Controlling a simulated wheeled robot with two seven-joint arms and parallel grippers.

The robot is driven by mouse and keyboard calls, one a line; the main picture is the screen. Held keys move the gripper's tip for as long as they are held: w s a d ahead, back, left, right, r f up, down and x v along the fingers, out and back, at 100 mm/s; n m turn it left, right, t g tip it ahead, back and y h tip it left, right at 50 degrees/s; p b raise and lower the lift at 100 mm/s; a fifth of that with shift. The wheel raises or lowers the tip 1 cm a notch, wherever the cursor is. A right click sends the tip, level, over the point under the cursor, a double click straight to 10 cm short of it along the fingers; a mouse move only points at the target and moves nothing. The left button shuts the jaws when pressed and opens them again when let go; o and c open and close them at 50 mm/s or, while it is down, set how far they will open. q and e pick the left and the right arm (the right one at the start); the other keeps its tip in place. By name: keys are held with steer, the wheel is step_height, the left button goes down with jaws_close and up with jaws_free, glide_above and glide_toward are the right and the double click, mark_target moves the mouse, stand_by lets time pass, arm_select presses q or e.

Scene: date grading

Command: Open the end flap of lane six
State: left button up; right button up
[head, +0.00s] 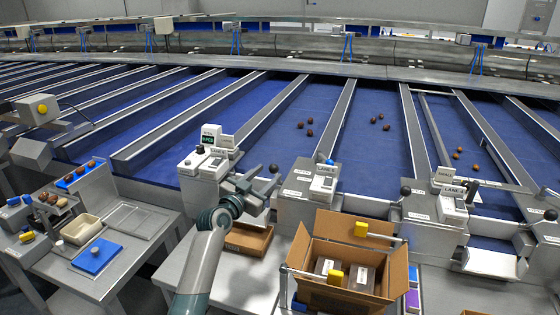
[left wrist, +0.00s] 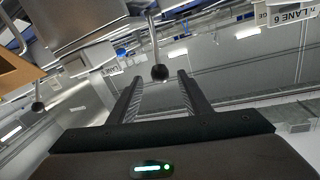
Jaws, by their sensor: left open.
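My left gripper (head: 262,184) reaches in beside the lane-end box that carries the sign stack (head: 213,167). A lever with a black ball knob (head: 273,168) stands just past its fingers. In the left wrist view my open fingers (left wrist: 158,84) have the black ball knob (left wrist: 160,72) between their tips, on a thin metal rod. The knob looks apart from both fingers. A LANE 6 sign (left wrist: 292,14) shows at the upper right there. The lane's end flap is mostly hidden behind my gripper. My right gripper is not in view.
An open cardboard box (head: 390,270) stands right of my arm, and a low brown tray (head: 248,238) lies on the bench. Another black knob (left wrist: 37,106) shows at left in the wrist view. A side table (head: 130,280) stands at left.

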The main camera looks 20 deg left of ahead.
arm_select(q)
steer(key=p+x, duration=0.1)
steer(key=x, duration=0.8)
steer(key=shift+c, duration=0.2)
jaws_close()
